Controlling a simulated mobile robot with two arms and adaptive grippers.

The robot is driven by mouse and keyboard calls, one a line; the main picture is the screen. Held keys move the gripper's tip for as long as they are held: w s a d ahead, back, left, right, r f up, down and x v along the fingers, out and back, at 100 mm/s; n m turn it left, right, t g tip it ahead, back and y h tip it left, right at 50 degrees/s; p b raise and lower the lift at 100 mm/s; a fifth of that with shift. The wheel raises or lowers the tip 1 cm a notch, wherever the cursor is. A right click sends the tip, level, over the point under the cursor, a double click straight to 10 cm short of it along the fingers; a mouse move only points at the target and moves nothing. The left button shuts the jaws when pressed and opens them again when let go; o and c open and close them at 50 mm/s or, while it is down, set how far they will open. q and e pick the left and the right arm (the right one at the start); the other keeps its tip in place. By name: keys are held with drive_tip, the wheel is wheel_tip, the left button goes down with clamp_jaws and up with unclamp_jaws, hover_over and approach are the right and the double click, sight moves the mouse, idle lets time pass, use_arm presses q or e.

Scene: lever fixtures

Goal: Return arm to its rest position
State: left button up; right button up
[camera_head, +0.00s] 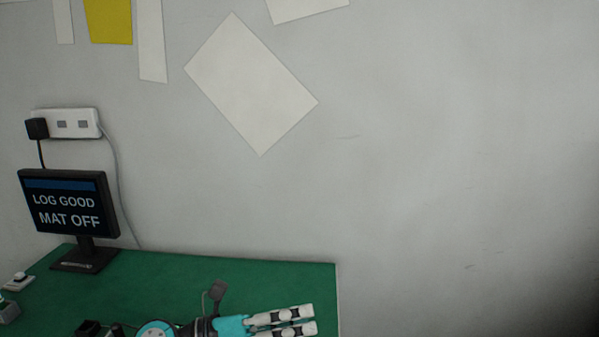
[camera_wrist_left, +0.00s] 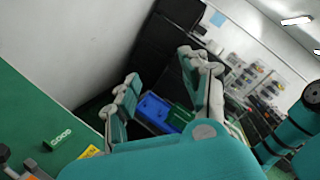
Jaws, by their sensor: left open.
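My left gripper (camera_head: 313,318) is low in the head view, over the front part of the green table (camera_head: 215,270), with its fingers pointing right. In the left wrist view its two grey and teal fingers (camera_wrist_left: 160,66) stand apart, with nothing between them but the background. The gripper is open and empty. The rest of my left arm is mostly cut off by the bottom edge of the head view. My right gripper is in neither view.
A monitor (camera_head: 67,205) reading "LOG GOOD MAT OFF" stands at the table's back left. A power strip (camera_head: 75,123) is on the wall behind. Blue (camera_wrist_left: 152,110) and green (camera_wrist_left: 179,116) bins sit beyond the fingers, near dark cabinets (camera_wrist_left: 165,42). The wall at right is bare.

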use_arm(q)
drive_tip(key=w+a+r+n+t+y, duration=0.15)
drive_tip(key=a+n+t+y, duration=0.35)
drive_tip(key=n+t, duration=0.5)
drive_tip(key=w+a+n+t+y, duration=0.3)
drive_tip(key=a+n+t+y, duration=0.25)
drive_tip(key=n, duration=0.85)
drive_tip(key=s+a+f+n+g+y, duration=0.3)
drive_tip(key=a+f+n+y, duration=0.1)
drive_tip(key=f+n, duration=0.25)
drive_tip(key=s+a+f+n+g+y, duration=0.3)
drive_tip(key=a+f+n+y, duration=0.15)
drive_tip(key=f, duration=0.35)
drive_tip(key=s+a+f+n+g+h, duration=0.1)
drive_tip(key=s+f+n+g, duration=0.1)
drive_tip(key=s+f+g, duration=0.65)
drive_tip(key=s+f+n+g+h, duration=0.1)
drive_tip(key=s+f+n+g, duration=0.3)
drive_tip(key=s, duration=0.9)
wheel_tip(320, 180, down, 26)
drive_tip(key=f+m, duration=0.1)
drive_tip(key=s+a+f, duration=0.3)
drive_tip(key=s+f, duration=1.3)
drive_tip(key=s, duration=0.1)
drive_tip(key=shift+s+f+m+y, duration=0.25)
drive_tip(key=shift+f+m+y, duration=0.05)
drive_tip(key=shift+f, duration=0.1)
